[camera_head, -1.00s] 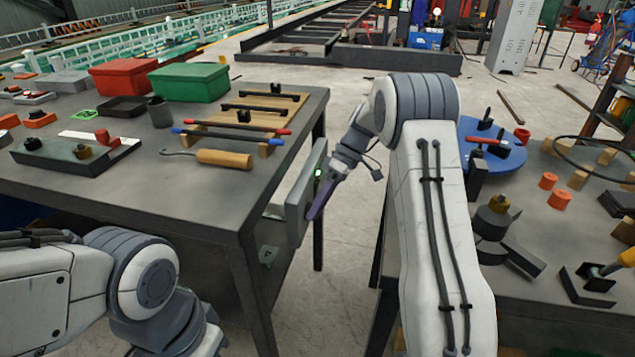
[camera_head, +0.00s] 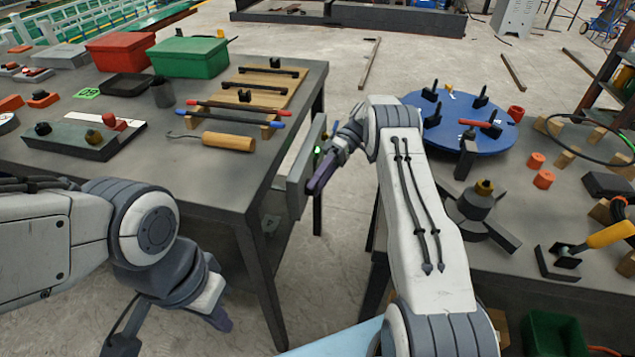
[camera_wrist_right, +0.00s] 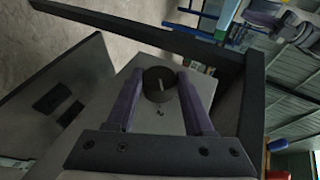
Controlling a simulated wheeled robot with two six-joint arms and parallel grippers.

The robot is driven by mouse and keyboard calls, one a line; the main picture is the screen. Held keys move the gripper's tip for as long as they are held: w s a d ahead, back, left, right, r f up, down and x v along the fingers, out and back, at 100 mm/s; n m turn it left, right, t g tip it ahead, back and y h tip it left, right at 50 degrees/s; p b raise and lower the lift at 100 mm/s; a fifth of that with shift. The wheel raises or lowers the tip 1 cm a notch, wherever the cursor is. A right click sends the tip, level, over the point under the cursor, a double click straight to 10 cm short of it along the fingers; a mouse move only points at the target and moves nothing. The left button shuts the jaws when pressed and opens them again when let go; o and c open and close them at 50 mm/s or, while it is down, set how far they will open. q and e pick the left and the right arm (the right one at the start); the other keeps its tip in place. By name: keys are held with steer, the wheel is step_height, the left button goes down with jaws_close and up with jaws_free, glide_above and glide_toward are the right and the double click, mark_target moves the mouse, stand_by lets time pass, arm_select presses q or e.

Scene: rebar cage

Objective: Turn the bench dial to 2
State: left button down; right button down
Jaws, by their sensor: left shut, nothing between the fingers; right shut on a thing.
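A grey panel box (camera_head: 303,170) with a small green light is fixed to the right side of the left bench. In the right wrist view, the round black dial (camera_wrist_right: 159,88) with a pale pointer mark sits on the box face. My right gripper (camera_wrist_right: 157,80) has its two purple fingers on either side of the dial, shut on it. In the head view, my right gripper (camera_head: 318,180) hides the dial, and no numbers are readable. My left gripper (camera_head: 218,320) is shut and empty, low in front of the left bench.
The left bench (camera_head: 225,180) carries a red box (camera_head: 120,50), a green box (camera_head: 188,56), a wooden-handled hook (camera_head: 228,141) and rods on a wooden rack. The right bench holds a blue turntable (camera_head: 480,135) and loose parts. Open floor lies between the benches.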

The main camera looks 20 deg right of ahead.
stand_by(0.3)
steer(key=shift+c, duration=1.4)
jaws_free()
steer(key=s+d+r+p, duration=0.1)
steer(key=s+d+r, duration=0.7)
steer(key=r, duration=0.3)
steer(key=shift+s, duration=0.25)
